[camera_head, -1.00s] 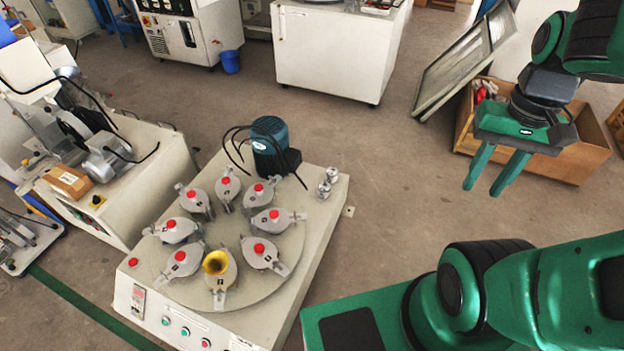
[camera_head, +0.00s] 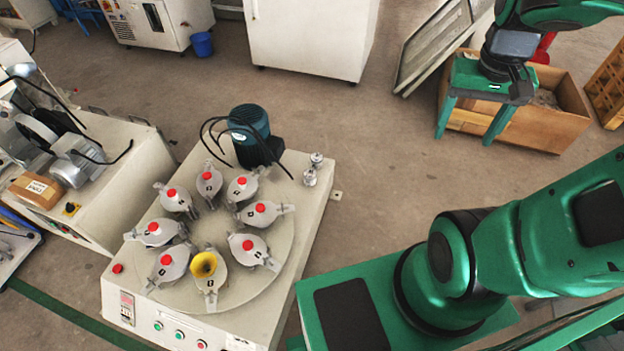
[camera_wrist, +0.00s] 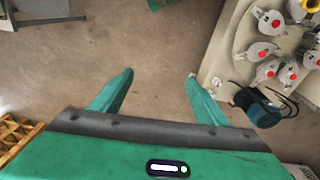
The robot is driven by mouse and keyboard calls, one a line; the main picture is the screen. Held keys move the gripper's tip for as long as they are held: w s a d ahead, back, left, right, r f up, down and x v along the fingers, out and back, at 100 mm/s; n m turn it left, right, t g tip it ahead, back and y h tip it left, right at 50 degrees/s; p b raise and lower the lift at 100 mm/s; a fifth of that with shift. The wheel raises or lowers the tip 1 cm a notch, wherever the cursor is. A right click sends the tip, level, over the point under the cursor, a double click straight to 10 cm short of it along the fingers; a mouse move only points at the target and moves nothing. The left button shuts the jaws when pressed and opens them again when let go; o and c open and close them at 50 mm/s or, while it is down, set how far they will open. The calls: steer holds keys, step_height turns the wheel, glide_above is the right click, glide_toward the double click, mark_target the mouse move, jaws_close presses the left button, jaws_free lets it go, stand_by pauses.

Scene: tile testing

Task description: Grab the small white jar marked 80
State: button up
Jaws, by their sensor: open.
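I cannot make out a jar marked 80 in either view. Several pale grey-white jars with red knobs stand in a ring on the turntable (camera_head: 222,252); one of them is the nearest jar at the right (camera_head: 247,246). Their dark marks are too small to read. Some also show at the upper right of the wrist view, such as this jar (camera_wrist: 263,51). My gripper (camera_head: 465,137) is open and empty, up at the right of the head view, well away from the jars. In the wrist view its two green fingers (camera_wrist: 160,76) stand apart over bare floor.
A yellow funnel (camera_head: 204,266) sits in the ring's front. A teal motor (camera_head: 250,131) with black cables rises behind the turntable; small metal pieces (camera_head: 312,169) stand beside it. The floor between is clear.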

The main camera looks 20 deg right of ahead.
steer(key=w+d+f+n+t+h, duration=0.1)
steer(key=w+f, duration=0.4)
steer(key=w, duration=0.5)
steer(key=w+d+f+n+t+h, duration=0.1)
steer(key=w+f+t, duration=0.1)
steer(key=w+f, duration=0.6)
steer(key=w+d+f+n+t+h, duration=0.1)
steer(key=w+f, duration=0.2)
steer(key=w, duration=0.9)
steer(key=w+a+f+n+t, duration=0.1)
steer(key=w+a+f+t, duration=0.15)
steer(key=w+f, duration=0.55)
steer(key=n+t+y, duration=0.2)
steer(key=t+y, duration=0.2)
steer(key=t, duration=0.2)
glide_toward(310, 176)
steer(key=shift+w+d+f, duration=0.15)
steer(key=shift+w+f, duration=0.05)
steer(key=shift+f, duration=0.2)
steer(key=shift+w+d+f, duration=0.1)
steer(key=shift+w+f, duration=0.1)
steer(key=shift+f, duration=0.2)
steer(key=shift+a+f, duration=0.1)
steer(key=shift+f, duration=0.05)
steer(key=shift+t, duration=0.25)
steer(key=x, duration=1)
steer(key=shift+w+f, duration=0.2)
steer(key=c, duration=1.2)
